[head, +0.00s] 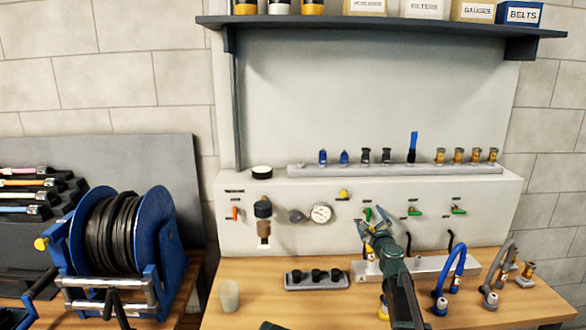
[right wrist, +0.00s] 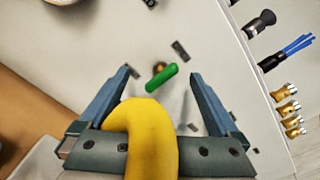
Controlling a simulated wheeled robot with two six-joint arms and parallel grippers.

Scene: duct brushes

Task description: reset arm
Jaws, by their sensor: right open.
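My right gripper (head: 376,230) is raised in front of the white panel (head: 290,190), its arm coming up from the bottom right. Its jaws are open with nothing between them. In the right wrist view the two fingers of the right gripper (right wrist: 160,78) stand apart, and a green lever (right wrist: 161,77) on the panel shows beyond the gap. I cannot tell whether a finger touches the panel. A yellow curved piece (right wrist: 150,140) fills the lower middle of that view. My left gripper does not show.
A rail (head: 390,170) with several fittings and a blue brush (head: 412,145) runs above the panel. A gauge (head: 321,212) is on the panel. A blue reel (head: 160,245) is left.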

